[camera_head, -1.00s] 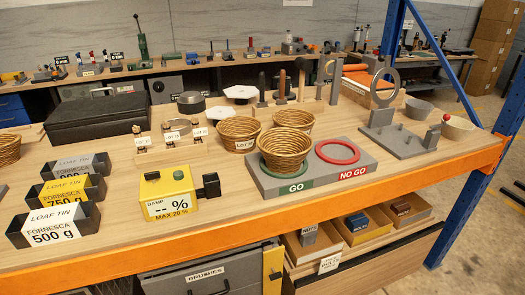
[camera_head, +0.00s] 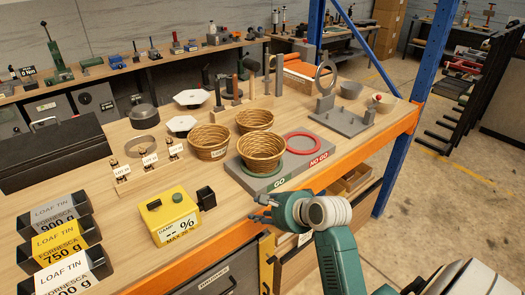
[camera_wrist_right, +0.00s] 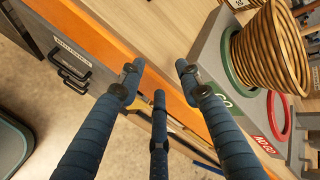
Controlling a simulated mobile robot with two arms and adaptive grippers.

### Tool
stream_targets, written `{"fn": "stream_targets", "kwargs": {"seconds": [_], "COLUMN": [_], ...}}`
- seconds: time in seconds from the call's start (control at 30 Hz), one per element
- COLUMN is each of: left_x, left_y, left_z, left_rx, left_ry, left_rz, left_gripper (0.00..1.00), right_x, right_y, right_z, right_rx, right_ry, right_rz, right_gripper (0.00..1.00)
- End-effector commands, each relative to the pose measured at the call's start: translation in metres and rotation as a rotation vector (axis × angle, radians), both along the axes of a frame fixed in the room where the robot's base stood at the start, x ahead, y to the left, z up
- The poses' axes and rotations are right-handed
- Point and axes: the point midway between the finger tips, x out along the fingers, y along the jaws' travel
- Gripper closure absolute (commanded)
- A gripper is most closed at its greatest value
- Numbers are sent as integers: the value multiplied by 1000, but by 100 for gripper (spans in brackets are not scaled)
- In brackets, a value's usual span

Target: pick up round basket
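A round woven basket (camera_head: 261,152) stands upright on the green GO ring of a grey gauge block (camera_head: 262,183). It also shows in the right wrist view (camera_wrist_right: 268,48), at the upper right. Two similar round baskets stand behind it, one to the left (camera_head: 209,143) and one at the back (camera_head: 254,121). My right gripper (camera_head: 262,208) is at the orange front edge of the table, in front of the gauge block and apart from the basket. In the right wrist view its fingers (camera_wrist_right: 158,76) are spread with nothing between them. My left gripper is out of view.
A red NO GO ring (camera_head: 302,143) lies right of the basket. A yellow damp meter (camera_head: 168,218) with a black block stands left of the gauge block. The orange table edge (camera_head: 340,172) runs under my right gripper. Loaf tins (camera_head: 58,242) stand at the left.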

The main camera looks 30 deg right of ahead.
Motion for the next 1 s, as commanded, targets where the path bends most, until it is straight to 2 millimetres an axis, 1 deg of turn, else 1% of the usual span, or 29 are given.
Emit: {"fn": "stream_targets", "kwargs": {"seconds": [0.03,0.1,0.2,0.3,0.37,0.47,0.7,0.87,1.0], "left_x": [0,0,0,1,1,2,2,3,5], "left_y": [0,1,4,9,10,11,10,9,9], "left_z": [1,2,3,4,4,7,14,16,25], "left_rx": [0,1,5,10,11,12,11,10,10], "left_ry": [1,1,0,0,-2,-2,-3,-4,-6], "left_rz": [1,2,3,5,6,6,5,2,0], "left_gripper": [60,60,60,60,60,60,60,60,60], "right_x": [11,24,37,45,48,57,91,102,117], "right_y": [-9,-22,-38,-50,-55,-58,-55,-54,-54], "right_z": [18,42,74,97,106,111,98,93,89], "right_rx": [98,247,455,626,694,748,751,749,748], "right_ry": [-38,-85,-148,-193,-208,-220,-218,-219,-216], "right_rz": [-75,-178,-301,-388,-418,-440,-442,-442,-442], "right_gripper": [65,65,65,65,65,65,65,65,65]}}
